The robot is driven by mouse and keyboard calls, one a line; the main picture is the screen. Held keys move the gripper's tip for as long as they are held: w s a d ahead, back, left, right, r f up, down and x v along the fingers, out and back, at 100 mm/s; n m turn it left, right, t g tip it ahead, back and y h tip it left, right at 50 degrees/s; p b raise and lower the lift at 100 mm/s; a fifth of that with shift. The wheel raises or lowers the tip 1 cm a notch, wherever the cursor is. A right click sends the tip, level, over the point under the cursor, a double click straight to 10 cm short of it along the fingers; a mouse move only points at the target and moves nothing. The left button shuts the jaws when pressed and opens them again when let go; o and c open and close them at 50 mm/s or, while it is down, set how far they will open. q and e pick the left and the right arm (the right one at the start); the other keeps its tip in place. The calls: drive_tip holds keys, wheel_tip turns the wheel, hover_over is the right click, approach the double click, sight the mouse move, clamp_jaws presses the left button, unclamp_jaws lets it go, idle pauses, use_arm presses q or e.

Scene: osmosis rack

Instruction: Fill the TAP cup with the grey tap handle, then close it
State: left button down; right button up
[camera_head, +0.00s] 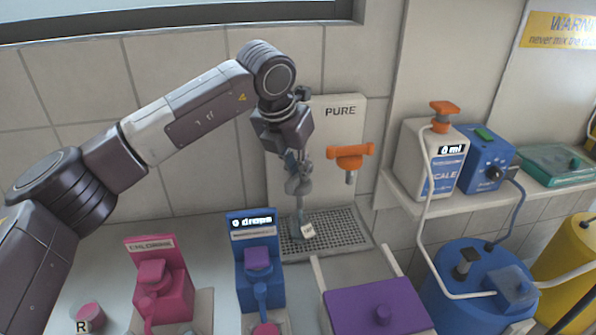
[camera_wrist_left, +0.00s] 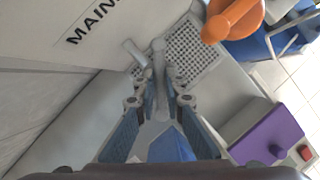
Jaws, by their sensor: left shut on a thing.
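My left gripper (camera_head: 297,180) hangs in front of the back panel and points down. It is shut on the grey tap handle (camera_wrist_left: 158,60), seen between the fingers (camera_wrist_left: 160,85) in the left wrist view. In the head view the gripper mostly covers the handle and tap. The small white TAP cup (camera_head: 308,231) stands on the drip grate (camera_head: 345,235), just below the grey tap. I cannot tell its water level or whether water runs. My right gripper is in neither view.
An orange tap (camera_head: 350,155) is on the PURE panel (camera_head: 341,112), right of my gripper. A blue drops dispenser (camera_head: 258,272), a pink CHLORINE dispenser (camera_head: 158,285) and a purple-lidded box (camera_head: 378,308) stand in front. A shelf with a SCALE canister (camera_head: 428,165) is at right.

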use_arm(q)
drive_tip(key=shift+r, duration=0.15)
drive_tip(key=c, duration=2)
unclamp_jaws()
drive_tip(key=v, duration=1.2)
